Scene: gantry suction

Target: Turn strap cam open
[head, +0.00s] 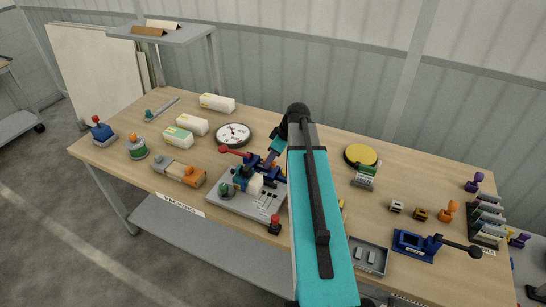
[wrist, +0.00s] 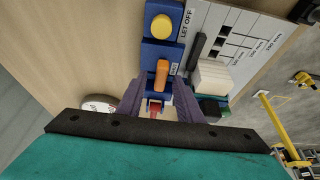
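A grey board (head: 240,206) on the bench carries blue blocks, a white block and a red lever (head: 233,151) that sticks out to the left. In the wrist view, a blue block holds an upright orange piece (wrist: 162,73), and a red part (wrist: 155,108) shows below it. I cannot tell for sure which of these is the strap cam. My gripper (wrist: 158,90) is over the blue blocks, its two purple fingers apart on either side of the orange and red parts. No contact is clear. In the head view my arm partly hides the gripper.
A yellow button (wrist: 161,27) sits by the "LET OFF" label. A white block (wrist: 214,76) stands right of the fingers. A round dial (head: 234,134) lies behind the board. A red knob (head: 275,224) stands at its front right corner. A blue vise (head: 414,245) is at right.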

